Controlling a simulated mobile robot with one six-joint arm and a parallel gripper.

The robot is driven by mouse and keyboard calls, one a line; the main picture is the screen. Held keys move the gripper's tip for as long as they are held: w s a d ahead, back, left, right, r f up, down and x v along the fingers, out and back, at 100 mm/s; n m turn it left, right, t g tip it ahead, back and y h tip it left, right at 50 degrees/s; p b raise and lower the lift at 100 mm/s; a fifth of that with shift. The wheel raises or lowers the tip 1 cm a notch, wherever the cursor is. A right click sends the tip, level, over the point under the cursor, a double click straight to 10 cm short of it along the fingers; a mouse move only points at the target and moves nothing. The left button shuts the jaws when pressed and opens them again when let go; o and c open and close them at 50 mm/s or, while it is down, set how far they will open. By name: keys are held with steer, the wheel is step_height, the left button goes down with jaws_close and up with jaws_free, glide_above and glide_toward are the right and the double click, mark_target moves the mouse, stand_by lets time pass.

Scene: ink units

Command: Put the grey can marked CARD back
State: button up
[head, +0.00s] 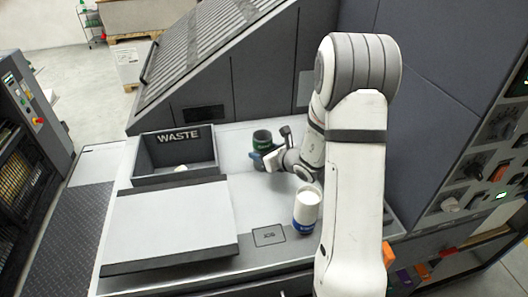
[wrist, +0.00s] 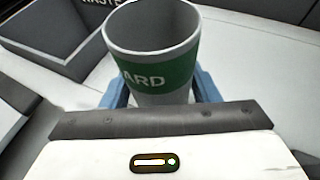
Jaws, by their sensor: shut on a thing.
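The grey can marked CARD (wrist: 150,35) fills the middle of the wrist view, with an open top and a green band on which "ARD" is readable. My gripper (wrist: 160,92) is shut on it, with one blue finger on either side. In the head view the same can (head: 262,137) is upright over the light worktop, right of the WASTE bin, with my gripper (head: 266,157) at its lower part. I cannot tell whether its base touches the worktop. Its lower part is hidden by my gripper.
A white can with a blue band (head: 307,207) stands near my arm, beside a marked square (head: 270,236) on the worktop. The WASTE bin (head: 147,162) is to the left, with a flat grey-topped slab (head: 170,225) before it. A sloped dark machine housing (head: 240,75) rises behind.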

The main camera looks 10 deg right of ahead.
steer(key=o, duration=1)
steer(key=shift+o, duration=0.2)
steer(key=shift+r+p, duration=0.25)
steer(key=shift+p, duration=0.2)
steer(key=b+v, duration=0.2)
steer(key=v, duration=1)
steer(key=s+a+r+n+g+y, duration=0.2)
steer(key=s+a+r+n+g, duration=0.2)
steer(key=s+a+n+g, duration=0.85)
steer(key=s+d+r+n+t+h, duration=0.3)
steer(key=s+d+n+h, duration=0.4)
steer(key=n, duration=1.1)
steer(key=shift+s+d+r+h, duration=0.2)
steer(key=shift+s+r+h, duration=0.25)
steer(key=shift+s, duration=0.65)
